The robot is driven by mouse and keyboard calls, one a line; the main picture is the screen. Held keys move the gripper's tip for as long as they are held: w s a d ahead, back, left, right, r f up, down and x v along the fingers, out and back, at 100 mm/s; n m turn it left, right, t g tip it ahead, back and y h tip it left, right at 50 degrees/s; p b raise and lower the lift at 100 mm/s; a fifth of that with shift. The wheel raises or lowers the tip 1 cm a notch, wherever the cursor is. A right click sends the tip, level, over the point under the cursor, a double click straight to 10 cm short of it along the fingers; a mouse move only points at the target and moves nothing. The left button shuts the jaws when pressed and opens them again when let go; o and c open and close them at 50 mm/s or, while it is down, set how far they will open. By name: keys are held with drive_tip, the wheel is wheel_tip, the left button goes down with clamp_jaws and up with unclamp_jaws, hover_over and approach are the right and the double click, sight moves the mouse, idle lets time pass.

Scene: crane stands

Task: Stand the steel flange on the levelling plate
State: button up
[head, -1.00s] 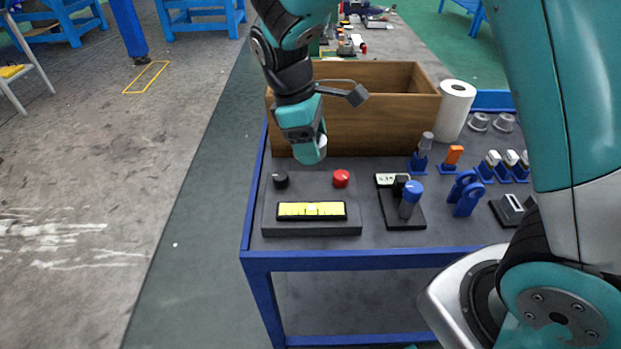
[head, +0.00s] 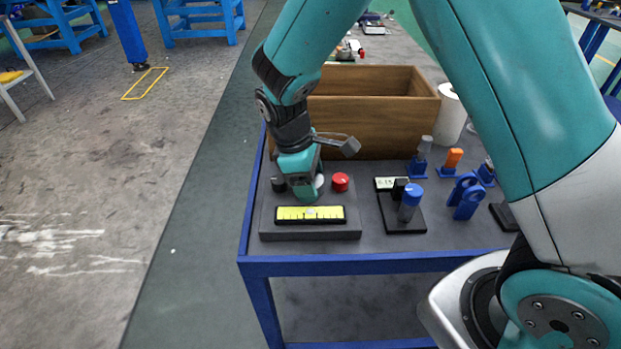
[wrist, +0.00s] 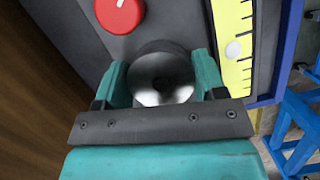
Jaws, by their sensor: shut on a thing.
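The steel flange (wrist: 162,80) is a round, shiny piece with a dark centre, gripped between both teal fingers in the wrist view. In the head view only a pale bit of it (head: 319,182) shows beside my gripper (head: 304,193), which is shut on it. The levelling plate (head: 325,233) is a dark grey block with a yellow scale strip, a red knob and a black knob. My gripper is over the plate, between the knobs and behind the strip. Whether the flange touches the plate is hidden.
A wooden box (head: 372,115) stands just behind the plate. The red knob (head: 340,182) is close on the right, the black knob (head: 278,184) on the left. A black stand with a blue-topped post (head: 410,203) and a blue clamp (head: 466,196) are further right.

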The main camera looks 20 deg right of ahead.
drive_tip(key=o, duration=1)
drive_tip(key=p+v, duration=0.1)
drive_tip(key=v, duration=1.1)
drive_tip(key=s+r+m+y, duration=0.1)
drive_tip(key=s+r+y, duration=0.1)
drive_tip(key=s, duration=0.5)
drive_tip(key=s+a+r+m+t+y, duration=0.1)
drive_tip(key=s+r+y, duration=0.1)
drive_tip(key=s, duration=0.5)
drive_tip(key=s+a+r+m+y, duration=0.1)
drive_tip(key=s+r+m+y, duration=0.1)
drive_tip(key=s+r, duration=0.2)
drive_tip(key=shift+s+t+y, duration=0.3)
drive_tip(key=shift+s, duration=1.6)
